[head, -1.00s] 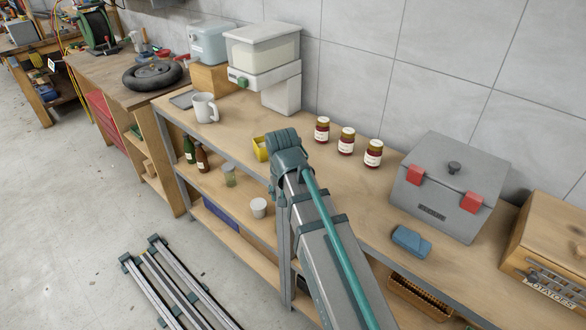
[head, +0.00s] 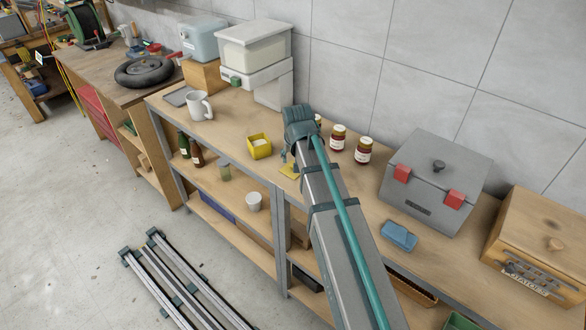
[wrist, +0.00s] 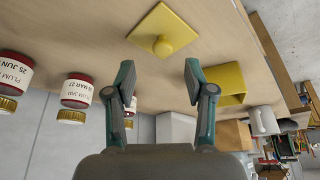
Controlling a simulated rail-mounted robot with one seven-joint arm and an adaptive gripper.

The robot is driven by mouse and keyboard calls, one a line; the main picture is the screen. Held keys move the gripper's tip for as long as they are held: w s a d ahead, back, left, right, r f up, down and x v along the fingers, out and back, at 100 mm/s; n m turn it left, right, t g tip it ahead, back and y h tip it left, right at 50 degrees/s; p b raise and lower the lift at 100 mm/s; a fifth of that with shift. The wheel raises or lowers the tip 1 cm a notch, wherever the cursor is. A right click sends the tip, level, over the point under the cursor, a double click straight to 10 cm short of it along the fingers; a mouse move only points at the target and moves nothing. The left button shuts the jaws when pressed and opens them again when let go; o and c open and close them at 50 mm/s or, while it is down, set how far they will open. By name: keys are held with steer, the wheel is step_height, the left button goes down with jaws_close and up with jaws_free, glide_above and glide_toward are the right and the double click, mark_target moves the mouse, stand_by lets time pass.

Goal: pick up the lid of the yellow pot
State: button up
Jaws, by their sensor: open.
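The yellow pot (head: 260,148) stands open on the bench top, with something pale inside. Its lid, a flat yellow square (wrist: 165,30) with a round knob, lies on the bench beside the pot, knob facing my wrist camera. In the head view the lid (head: 289,171) is partly hidden by my gripper. My gripper (wrist: 160,75) is open and empty, its two fingers spread either side of the knob's line and apart from it. In the wrist view the pot (wrist: 228,78) is right of the right finger.
Jam jars (head: 364,151) stand behind my arm. A grey box (head: 435,185) with red latches, a blue sponge (head: 398,236) and a wooden potato box (head: 540,240) are to the right. A white mug (head: 199,106) and a white-topped container (head: 253,50) are to the left.

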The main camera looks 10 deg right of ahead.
steer(key=shift+p+x, duration=1.1)
steer(key=shift+x, duration=1.45)
steer(key=shift+a, duration=0.2)
steer(key=c, duration=1)
